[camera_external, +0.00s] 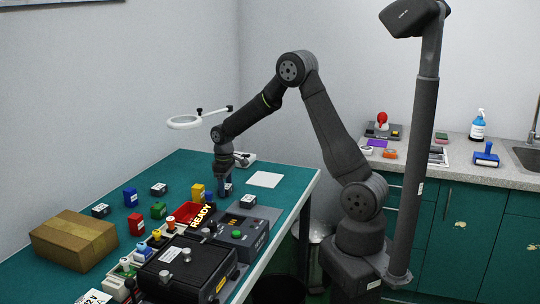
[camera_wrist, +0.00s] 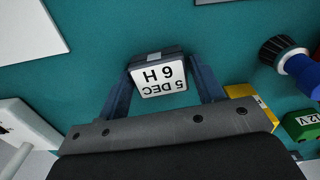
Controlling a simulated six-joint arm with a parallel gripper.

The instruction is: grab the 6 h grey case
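A small dark grey case (camera_wrist: 158,78) with a white label reading "6 H" and "5 DEC" sits between the fingers of my gripper (camera_wrist: 160,72) in the wrist view. One finger stands at each side of the case. Whether both fingers press on it or a thin gap is left cannot be told. In the external view my gripper (camera_external: 225,186) points down at the green bench top near its back right part. The case is mostly hidden there by the fingers.
A yellow block (camera_external: 198,191) stands close left of my gripper, and a grey labelled case (camera_external: 247,201) close right. The red tray (camera_external: 183,214), READY sign (camera_external: 202,217) and black equipment case (camera_external: 190,265) lie nearer the camera. A white sheet (camera_external: 265,179) lies behind right.

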